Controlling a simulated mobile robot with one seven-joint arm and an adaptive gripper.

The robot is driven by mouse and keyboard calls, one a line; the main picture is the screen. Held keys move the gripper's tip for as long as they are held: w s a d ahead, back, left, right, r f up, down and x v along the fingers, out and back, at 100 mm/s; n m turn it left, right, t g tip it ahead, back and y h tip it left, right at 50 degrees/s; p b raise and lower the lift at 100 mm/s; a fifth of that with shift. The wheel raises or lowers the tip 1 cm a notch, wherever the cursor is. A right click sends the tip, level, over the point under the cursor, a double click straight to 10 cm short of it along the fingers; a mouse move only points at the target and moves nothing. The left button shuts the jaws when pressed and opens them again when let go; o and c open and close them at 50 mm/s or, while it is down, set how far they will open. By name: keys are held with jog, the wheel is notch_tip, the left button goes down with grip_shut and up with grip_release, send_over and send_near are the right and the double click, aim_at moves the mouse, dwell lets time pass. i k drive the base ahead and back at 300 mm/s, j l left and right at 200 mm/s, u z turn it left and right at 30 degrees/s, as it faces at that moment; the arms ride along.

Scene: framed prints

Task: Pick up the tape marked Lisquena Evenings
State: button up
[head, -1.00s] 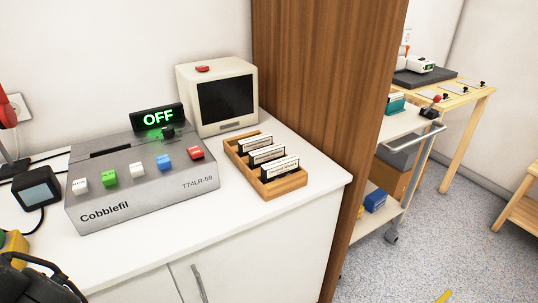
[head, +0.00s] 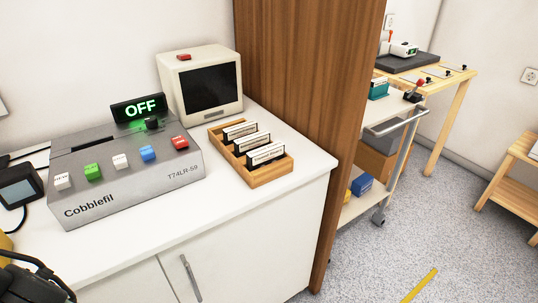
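Several tapes with white labels stand in a row in a wooden tray (head: 268,177) on the white counter. The back tape (head: 240,130), the middle tape (head: 252,142) and the front tape (head: 266,154) are all upright. Their label text is too small to read, so I cannot tell which is marked Lisquena Evenings. Part of my gripper (head: 30,284) shows dark at the lower left corner, well apart from the tray. Its fingertips are not clear, and I cannot tell if it is open or shut.
A grey Cobblefil machine (head: 125,185) with coloured buttons and a green OFF sign (head: 140,107) stands left of the tray. A small monitor (head: 205,85) is behind it. A tall wooden panel (head: 300,90) rises right of the tray. Counter in front of the tray is clear.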

aim_at(231, 133)
jog(key=i+l+u, duration=0.2)
jog(key=l+u, duration=0.25)
jog(key=i+l+u, duration=0.1)
jog(key=l+u, duration=0.2)
jog(key=u, duration=0.2)
